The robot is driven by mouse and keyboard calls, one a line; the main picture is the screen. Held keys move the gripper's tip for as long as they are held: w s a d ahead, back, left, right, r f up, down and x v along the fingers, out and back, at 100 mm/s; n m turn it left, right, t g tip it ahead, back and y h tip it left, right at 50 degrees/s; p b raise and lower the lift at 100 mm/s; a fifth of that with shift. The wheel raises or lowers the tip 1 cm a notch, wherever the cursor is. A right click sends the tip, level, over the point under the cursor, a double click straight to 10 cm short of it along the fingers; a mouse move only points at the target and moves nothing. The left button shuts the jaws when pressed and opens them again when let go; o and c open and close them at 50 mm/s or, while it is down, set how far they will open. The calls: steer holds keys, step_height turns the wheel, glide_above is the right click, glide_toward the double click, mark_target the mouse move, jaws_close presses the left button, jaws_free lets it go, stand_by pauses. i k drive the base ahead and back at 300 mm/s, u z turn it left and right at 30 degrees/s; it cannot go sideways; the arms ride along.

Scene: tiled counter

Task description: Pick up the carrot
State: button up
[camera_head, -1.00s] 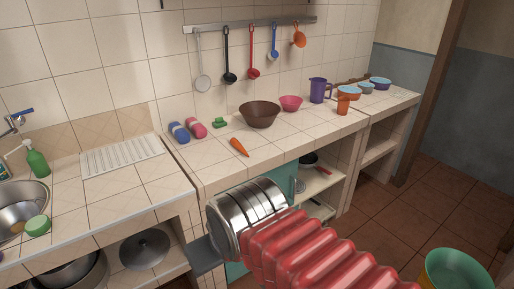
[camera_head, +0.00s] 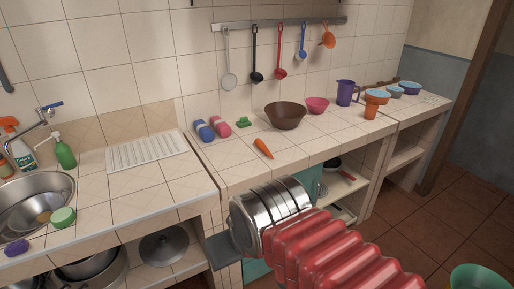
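The orange carrot (camera_head: 263,148) lies on the tiled counter (camera_head: 240,176), near its front edge and in front of the brown bowl. My arm reaches in from the bottom right with a red ribbed sleeve and a metal wrist. My gripper (camera_head: 222,252) shows as a grey part at the left end of the wrist, below and in front of the counter edge, well apart from the carrot. Its fingertips cannot be made out, so I cannot tell whether it is open or shut.
A brown bowl (camera_head: 285,115), a pink bowl (camera_head: 317,105), a green item (camera_head: 243,122) and blue and pink rolls (camera_head: 204,130) stand behind the carrot. A purple jug (camera_head: 346,92) is farther right. The sink (camera_head: 75,195) is at left. Counter around the carrot is clear.

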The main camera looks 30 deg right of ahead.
mark_target(260, 145)
steer(key=i, duration=0.9)
steer(key=z, duration=0.05)
